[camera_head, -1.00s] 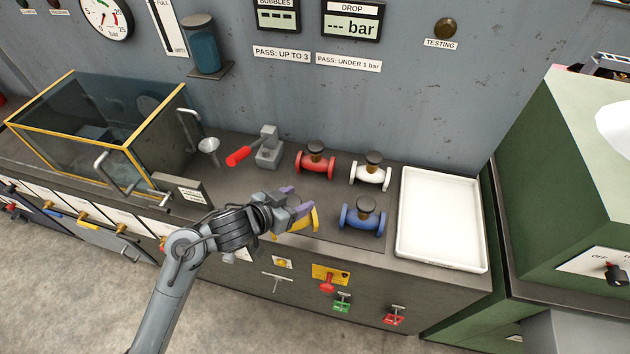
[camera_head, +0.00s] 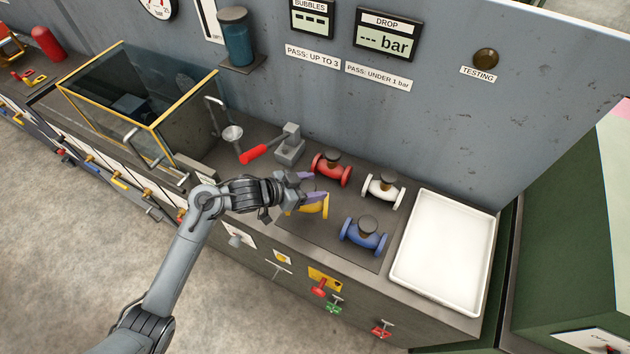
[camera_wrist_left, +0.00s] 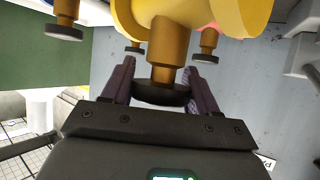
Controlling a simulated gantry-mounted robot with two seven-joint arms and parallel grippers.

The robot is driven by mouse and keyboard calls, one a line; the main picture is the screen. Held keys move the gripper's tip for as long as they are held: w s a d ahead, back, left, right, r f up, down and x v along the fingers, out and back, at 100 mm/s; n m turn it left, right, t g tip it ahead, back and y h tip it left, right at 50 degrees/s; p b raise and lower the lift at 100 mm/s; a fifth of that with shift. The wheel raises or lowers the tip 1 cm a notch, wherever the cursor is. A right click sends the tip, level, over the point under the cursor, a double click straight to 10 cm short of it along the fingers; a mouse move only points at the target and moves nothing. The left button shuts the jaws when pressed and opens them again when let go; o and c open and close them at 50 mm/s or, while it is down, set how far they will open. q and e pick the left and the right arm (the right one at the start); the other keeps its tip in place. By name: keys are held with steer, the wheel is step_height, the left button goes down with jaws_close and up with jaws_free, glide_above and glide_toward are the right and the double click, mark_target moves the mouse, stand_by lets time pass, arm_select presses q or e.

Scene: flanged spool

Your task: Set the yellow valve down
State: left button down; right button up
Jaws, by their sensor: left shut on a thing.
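The yellow valve (camera_head: 315,208) is in my left gripper (camera_head: 297,192), at the left part of the dark mat (camera_head: 325,236). In the left wrist view, the fingers (camera_wrist_left: 162,85) are shut around the dark knob and brown stem of the yellow valve (camera_wrist_left: 195,14), whose body fills the top. Whether the valve touches the mat or hangs just above it, I cannot tell. The gripper hides part of it in the head view. My right gripper is in neither view.
A red valve (camera_head: 331,168), a white valve (camera_head: 382,190) and a blue valve (camera_head: 363,236) stand nearby on the mat. A white tray (camera_head: 445,250) lies to the right. A red-handled clamp (camera_head: 285,146) and a glass tank (camera_head: 140,105) are to the left.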

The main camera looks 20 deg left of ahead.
arm_select(q)
steer(key=shift+w+f+b, duration=0.15)
steer(key=shift+f+b, duration=0.2)
steer(key=shift+f, duration=1.75)
steer(key=shift+f, duration=0.2)
steer(key=shift+c, duration=1.4)
jaws_free()
steer(key=shift+f, duration=0.15)
steer(key=shift+a+r, duration=0.1)
steer(key=shift+r, duration=0.15)
steer(key=p+v, duration=0.2)
steer(key=v, duration=1)
steer(key=s+d+f+n+g+y, duration=0.1)
steer(key=s+f+n+g+y, duration=0.1)
steer(key=s, duration=0.9)
steer(key=s+d+f+n+g+y, duration=0.1)
steer(key=s+f+n+g+y, duration=0.2)
steer(key=s, duration=0.8)
steer(key=f+n+y, duration=0.1)
steer(key=y, duration=0.1)
steer(key=shift+s+g+y, duration=0.3)
steer(key=shift+s+y, duration=0.05)
steer(key=shift+y, duration=0.05)
